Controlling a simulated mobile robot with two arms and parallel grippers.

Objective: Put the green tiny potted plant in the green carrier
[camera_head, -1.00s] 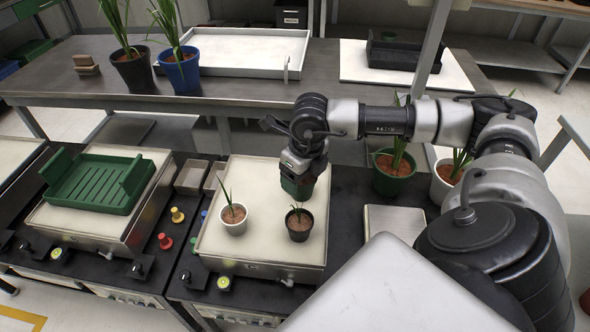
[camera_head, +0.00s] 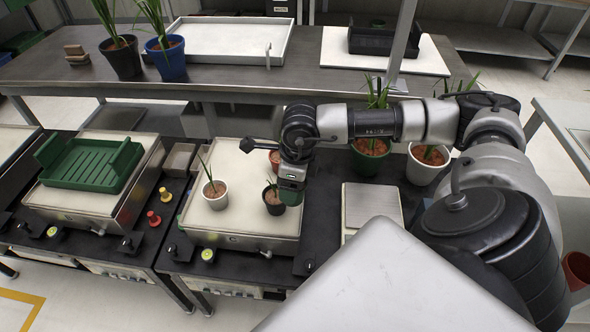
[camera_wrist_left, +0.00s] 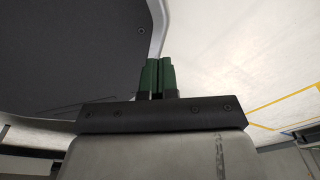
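The green carrier (camera_head: 92,166) is an open slatted tray with raised ends, on the left scale. My right gripper (camera_head: 291,192) hangs by the right edge of the middle scale.
Larger green (camera_head: 369,160) and white (camera_head: 427,165) pots stand right. Small bins (camera_head: 178,160) and knobs lie between the scales.

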